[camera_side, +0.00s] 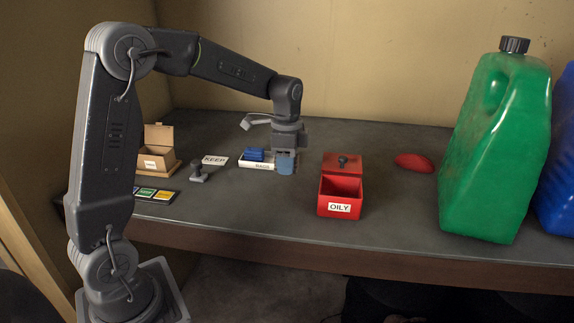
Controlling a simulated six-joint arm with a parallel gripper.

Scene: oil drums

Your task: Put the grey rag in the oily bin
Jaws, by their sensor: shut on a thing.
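My gripper (285,156) points down at the middle of the table, shut on a small blue-grey cloth-like piece (286,168). The piece hangs beside the right end of a white tray (257,166); I cannot tell whether it touches the tray or table. It looks more blue than grey, and no other grey rag shows. The red oily bin (339,208), labelled OILY, stands to the right of my gripper. Its top looks open, with a red lid part (356,160) and dark knob at its back.
A darker blue cloth (255,154) lies in the tray. A red cloth (413,162) lies right of the bin. A green jug (495,150) stands further right. At left are a cardboard box (158,150), a KEEP card (215,160) and a small grey stand (199,174).

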